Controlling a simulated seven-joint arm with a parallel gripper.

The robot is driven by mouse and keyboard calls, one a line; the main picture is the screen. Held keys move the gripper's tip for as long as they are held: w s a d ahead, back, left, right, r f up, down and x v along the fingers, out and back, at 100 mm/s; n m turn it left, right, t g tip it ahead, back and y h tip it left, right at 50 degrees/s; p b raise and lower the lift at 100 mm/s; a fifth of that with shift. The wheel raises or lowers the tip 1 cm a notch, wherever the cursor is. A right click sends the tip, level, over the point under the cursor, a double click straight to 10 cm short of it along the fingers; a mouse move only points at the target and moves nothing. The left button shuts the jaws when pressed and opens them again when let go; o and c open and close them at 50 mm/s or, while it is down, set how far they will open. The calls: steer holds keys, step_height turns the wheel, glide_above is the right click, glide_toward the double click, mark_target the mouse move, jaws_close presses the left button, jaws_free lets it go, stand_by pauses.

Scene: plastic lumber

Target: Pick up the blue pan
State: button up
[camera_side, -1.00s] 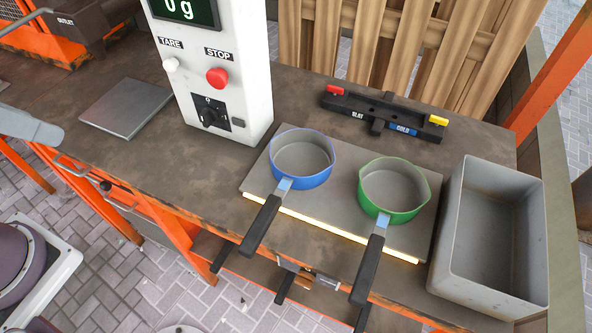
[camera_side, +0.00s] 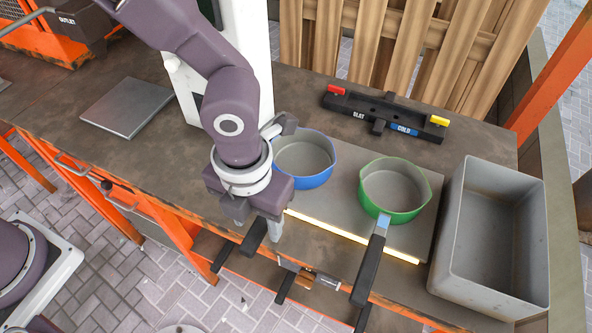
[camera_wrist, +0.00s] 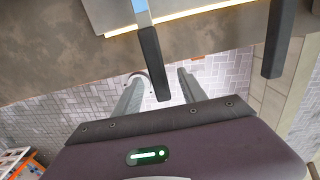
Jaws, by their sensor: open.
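The blue pan (camera_side: 305,160) sits on the lit grey plate, its black handle (camera_side: 253,238) sticking out over the table's front edge. My gripper (camera_side: 258,230) is open at that handle, above the table's front edge. In the wrist view the handle (camera_wrist: 152,62) appears between the two spread fingers (camera_wrist: 162,76), with a gap on each side. Whether the fingers are level with the handle or above it, I cannot tell. My arm hides the base of the handle in the side view.
A green pan (camera_side: 394,190) stands to the right on the same plate (camera_side: 335,212), its handle also overhanging the edge. A grey bin (camera_side: 490,230) is at the far right. A white scale column (camera_side: 250,40) stands behind my arm.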

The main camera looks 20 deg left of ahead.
mark_target(257, 229)
step_height(257, 229, down, 5)
steer(key=shift+a+r, duration=0.15)
steer(key=shift+r, duration=0.05)
jaws_close()
steer(key=shift+r, duration=0.1)
